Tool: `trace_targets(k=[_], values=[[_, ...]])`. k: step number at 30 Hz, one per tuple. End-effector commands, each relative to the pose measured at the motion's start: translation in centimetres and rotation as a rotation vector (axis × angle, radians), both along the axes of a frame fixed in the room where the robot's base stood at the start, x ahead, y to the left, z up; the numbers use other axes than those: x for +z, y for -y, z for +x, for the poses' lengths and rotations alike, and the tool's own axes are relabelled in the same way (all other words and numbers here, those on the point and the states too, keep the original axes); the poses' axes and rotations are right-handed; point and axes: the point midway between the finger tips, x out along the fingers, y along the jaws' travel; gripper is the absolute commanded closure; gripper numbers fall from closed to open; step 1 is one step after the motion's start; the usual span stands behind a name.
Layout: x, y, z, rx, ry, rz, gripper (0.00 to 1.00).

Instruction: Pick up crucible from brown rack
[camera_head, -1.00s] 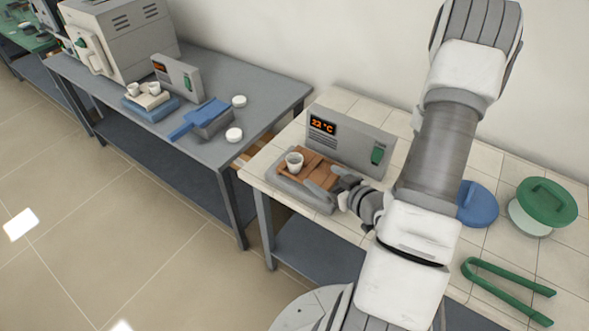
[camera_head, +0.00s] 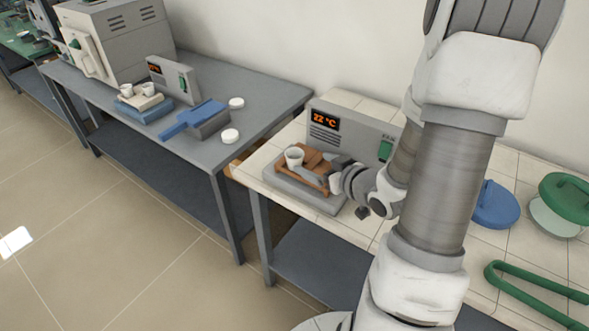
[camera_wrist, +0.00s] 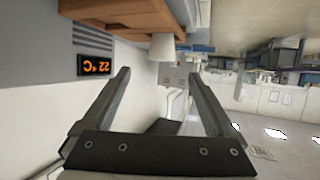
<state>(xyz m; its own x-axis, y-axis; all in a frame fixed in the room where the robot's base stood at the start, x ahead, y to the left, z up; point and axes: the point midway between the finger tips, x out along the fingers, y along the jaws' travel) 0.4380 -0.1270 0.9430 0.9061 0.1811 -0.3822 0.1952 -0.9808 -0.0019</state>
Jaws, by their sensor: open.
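A white crucible (camera_head: 294,157) stands upright at the left end of the brown rack (camera_head: 318,160). The rack rests on a grey plate in front of a grey unit (camera_head: 350,132) with an orange 22 °C display. My gripper (camera_head: 332,176) is low at the rack's right end, pointing toward the crucible. In the wrist view my gripper (camera_wrist: 160,95) is open and empty, its two fingers spread wide. The crucible (camera_wrist: 162,47) is ahead, beyond and between the fingertip directions, beside the rack (camera_wrist: 120,12). The gap to it is clear. In the head view my wrist hides the rack's right end.
A blue lid (camera_head: 495,205), a green-lidded jar (camera_head: 565,200) and green tongs (camera_head: 535,290) lie to the right on the tiled bench. A grey table (camera_head: 262,97) at the left holds a furnace (camera_head: 118,40), more crucibles and white discs (camera_head: 230,136).

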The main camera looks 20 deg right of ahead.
Motion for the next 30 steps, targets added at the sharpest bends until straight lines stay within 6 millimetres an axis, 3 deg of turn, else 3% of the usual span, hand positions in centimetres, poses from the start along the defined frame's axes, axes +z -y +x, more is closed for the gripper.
trace_targets(k=[5,10,30], values=[[-0.7,-0.2,0.2,-0.004,0.003,-0.005,0.07],[-1.6,-0.9,3.3,-0.001,0.000,-0.001,0.07],[-4.4,-2.2,9.1,-0.002,0.001,-0.002,0.07]])
